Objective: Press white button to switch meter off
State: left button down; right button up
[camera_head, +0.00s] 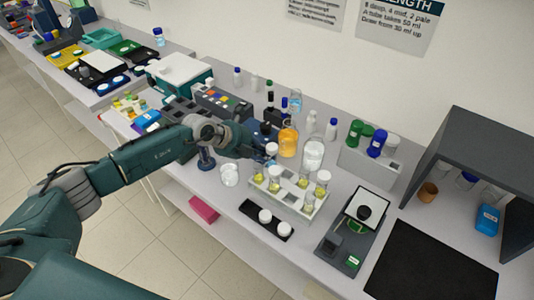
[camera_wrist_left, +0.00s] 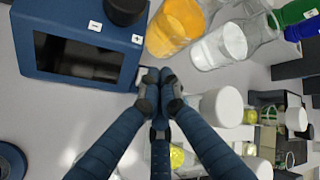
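The meter is a dark blue box (camera_wrist_left: 75,78) with a dark window (camera_wrist_left: 78,58) and a black round knob (camera_wrist_left: 125,10), at the upper left of the left wrist view. I can read no digits in the window. A small pale patch (camera_wrist_left: 141,76) at the meter's lower right edge may be the white button; fingers partly cover it. My left gripper (camera_wrist_left: 155,76) has its fingertips together, empty, right beside that corner; I cannot tell whether they touch it. In the head view my left gripper (camera_head: 268,153) hides most of the meter (camera_head: 262,130).
An orange-filled flask (camera_head: 288,140) and a white-filled beaker (camera_head: 313,154) stand close right of the gripper. A tube rack (camera_head: 287,203) with yellow samples is in front. White jars (camera_head: 229,175) are near the front edge. A scale (camera_head: 350,235) and black mat (camera_head: 430,265) lie to the right.

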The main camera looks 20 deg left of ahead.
notch_tip(320, 180, up, 6)
jog(key=p, duration=0.5)
jog(key=shift+f+p, duration=0.1)
jog(key=shift+p, duration=0.2)
